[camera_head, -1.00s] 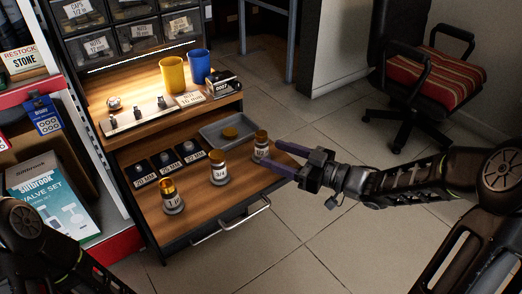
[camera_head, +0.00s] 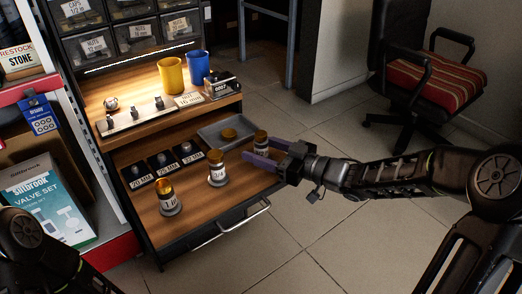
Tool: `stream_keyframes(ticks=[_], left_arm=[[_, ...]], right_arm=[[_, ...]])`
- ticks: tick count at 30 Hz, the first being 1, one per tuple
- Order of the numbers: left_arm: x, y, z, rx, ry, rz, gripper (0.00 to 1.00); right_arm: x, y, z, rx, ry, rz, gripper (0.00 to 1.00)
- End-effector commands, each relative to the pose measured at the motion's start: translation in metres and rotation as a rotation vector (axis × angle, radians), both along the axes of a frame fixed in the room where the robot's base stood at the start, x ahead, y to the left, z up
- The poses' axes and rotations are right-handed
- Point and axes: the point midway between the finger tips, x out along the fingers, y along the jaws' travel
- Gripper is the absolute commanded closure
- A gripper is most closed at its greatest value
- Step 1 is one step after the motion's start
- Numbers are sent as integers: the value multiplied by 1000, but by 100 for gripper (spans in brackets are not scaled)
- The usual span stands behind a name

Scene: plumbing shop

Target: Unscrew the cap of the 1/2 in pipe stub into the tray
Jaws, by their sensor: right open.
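Three upright pipe stubs stand on the pulled-out wooden drawer. The rightmost stub (camera_head: 261,150) has a brass top and a white label that seems to read 1/2. A middle stub (camera_head: 216,171) is also brass-topped; the front-left stub (camera_head: 168,199) shows bright gold and a label starting with 1. My left gripper is out of view.
Black holders (camera_head: 162,160) with small fittings line the drawer's back left. On the shelf above stand a yellow cup (camera_head: 171,76) and a blue cup (camera_head: 198,68). A drawer handle (camera_head: 246,216) sticks out in front. The floor to the right is clear up to the chair (camera_head: 432,75).

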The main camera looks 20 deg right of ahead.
Motion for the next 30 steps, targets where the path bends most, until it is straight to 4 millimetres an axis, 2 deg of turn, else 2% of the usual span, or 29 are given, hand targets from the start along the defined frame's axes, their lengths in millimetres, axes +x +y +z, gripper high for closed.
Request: stream_keyframes(ticks=[9,30], left_arm=[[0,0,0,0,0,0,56],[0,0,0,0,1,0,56]], right_arm=[[0,0,0,0,0,0,44],[0,0,0,0,0,0,100]])
